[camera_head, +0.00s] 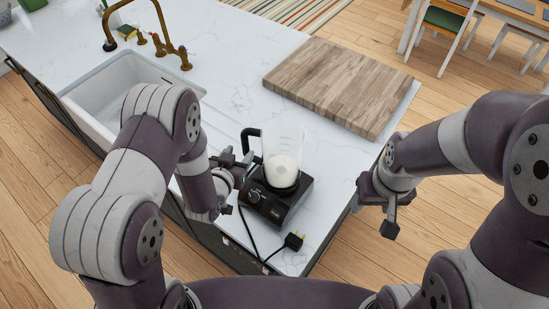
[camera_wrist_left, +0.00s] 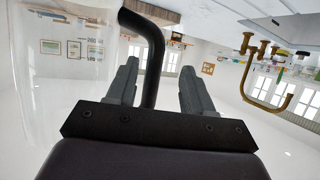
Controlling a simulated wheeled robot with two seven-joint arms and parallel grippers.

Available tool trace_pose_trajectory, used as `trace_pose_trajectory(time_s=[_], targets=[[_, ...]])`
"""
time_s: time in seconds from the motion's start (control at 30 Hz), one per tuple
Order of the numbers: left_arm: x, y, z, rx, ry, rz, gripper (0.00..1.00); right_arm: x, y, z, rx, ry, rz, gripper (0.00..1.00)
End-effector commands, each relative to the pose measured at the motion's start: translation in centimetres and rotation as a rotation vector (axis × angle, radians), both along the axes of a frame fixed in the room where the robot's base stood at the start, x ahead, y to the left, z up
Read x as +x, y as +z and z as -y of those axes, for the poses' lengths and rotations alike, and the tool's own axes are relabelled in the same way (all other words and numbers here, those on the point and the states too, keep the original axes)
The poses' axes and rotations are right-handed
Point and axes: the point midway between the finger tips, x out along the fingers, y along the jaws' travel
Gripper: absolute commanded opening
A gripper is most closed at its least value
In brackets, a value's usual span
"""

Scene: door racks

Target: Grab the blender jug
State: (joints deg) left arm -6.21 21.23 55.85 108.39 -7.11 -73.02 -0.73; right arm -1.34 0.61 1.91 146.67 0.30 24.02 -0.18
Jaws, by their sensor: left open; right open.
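The clear blender jug (camera_head: 286,155), with white contents low inside, stands upright on its black blender base (camera_head: 274,199) on the white counter. Its black handle (camera_head: 250,135) is on the jug's left side. My left gripper (camera_head: 246,163) is at the handle, left of the jug. In the left wrist view the handle (camera_wrist_left: 153,60) runs between the two open fingers of my left gripper (camera_wrist_left: 158,80), with gaps visible on both sides. The clear jug wall (camera_wrist_left: 55,70) fills the left of that view. My right gripper (camera_head: 382,212) is open and empty, right of the counter edge.
A wooden board (camera_head: 338,84) lies behind the jug. A white sink (camera_head: 125,90) with a brass tap (camera_head: 160,40) is at the back left. A black cord and plug (camera_head: 293,241) lie in front of the base. Bare counter (camera_head: 240,90) lies between sink and board.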

Motion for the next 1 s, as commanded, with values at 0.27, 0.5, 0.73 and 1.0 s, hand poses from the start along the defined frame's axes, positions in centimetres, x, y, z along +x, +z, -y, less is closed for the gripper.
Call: trace_pose_trajectory(time_s=[0.27, 0.5, 0.73, 1.0], targets=[[3.4, -0.9, 1.1, 0.000, -0.001, -0.003, 0.52, 0.0, 2.8, 0.0, 0.000, 0.000, 0.000, 0.59], [5.6, -2.4, 1.7, 0.000, 0.001, -0.001, 0.52, 0.0, 3.2, 0.0, 0.000, 0.000, -0.001, 0.59], [5.6, -2.4, 1.6, 0.000, 0.001, -0.001, 0.26, 0.0, 3.1, 0.0, 0.000, 0.000, -0.001, 0.59], [5.6, -2.3, 1.6, -0.001, 0.001, 0.002, 0.00, 0.0, 3.1, 0.0, 0.000, 0.000, 0.000, 0.59]])
